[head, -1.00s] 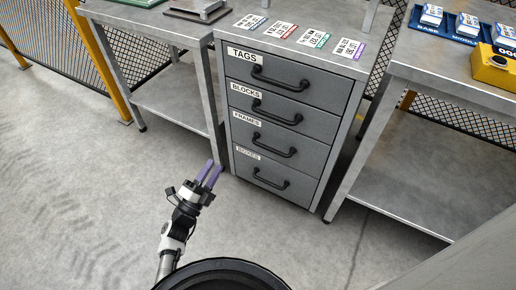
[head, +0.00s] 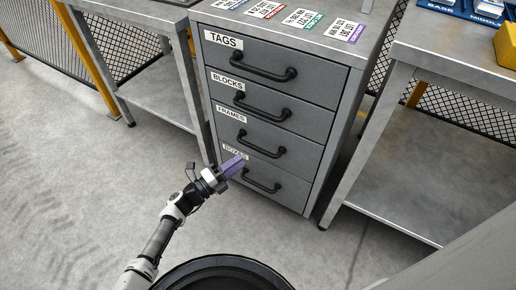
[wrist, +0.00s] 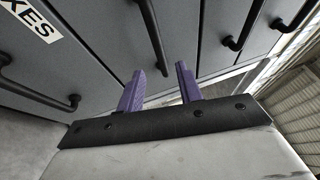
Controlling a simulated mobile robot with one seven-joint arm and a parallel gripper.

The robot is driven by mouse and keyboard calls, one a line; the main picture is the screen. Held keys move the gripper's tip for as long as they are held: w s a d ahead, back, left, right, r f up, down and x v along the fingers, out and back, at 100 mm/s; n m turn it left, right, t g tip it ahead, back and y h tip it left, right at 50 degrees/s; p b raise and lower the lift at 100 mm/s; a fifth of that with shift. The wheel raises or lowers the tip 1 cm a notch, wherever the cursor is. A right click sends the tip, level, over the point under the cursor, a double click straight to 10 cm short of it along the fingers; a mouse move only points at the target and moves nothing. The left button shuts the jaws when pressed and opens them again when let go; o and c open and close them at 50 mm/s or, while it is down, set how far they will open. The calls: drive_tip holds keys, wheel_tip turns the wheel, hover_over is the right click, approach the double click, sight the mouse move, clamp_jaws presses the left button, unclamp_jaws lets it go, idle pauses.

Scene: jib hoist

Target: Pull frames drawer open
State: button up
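The frames drawer (head: 300,146) is the third from the top in a grey cabinet and looks shut. Its FRAMES label (head: 232,115) is at its upper left, and its black bar handle (head: 262,147) is in the middle. My gripper (head: 240,164) has two purple fingers and is in front of the BOXES label, below and left of the frames handle. In the wrist view my gripper (wrist: 160,80) is open, with its fingers apart and nothing between them. A black handle (wrist: 153,35), seemingly the frames handle, lies beyond the fingertips, not touching them.
The boxes drawer handle (head: 262,183) is just below right of my gripper. The tags handle (head: 262,70) and blocks handle (head: 262,108) stick out above. Steel tables (head: 145,90) (head: 430,150) flank the cabinet. The floor at left (head: 80,190) is clear.

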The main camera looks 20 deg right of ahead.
sight(257, 148)
drive_tip(key=x, duration=0.8)
drive_tip(key=shift+w+d+r, duration=0.1)
drive_tip(key=shift+d, duration=0.3)
clamp_jaws()
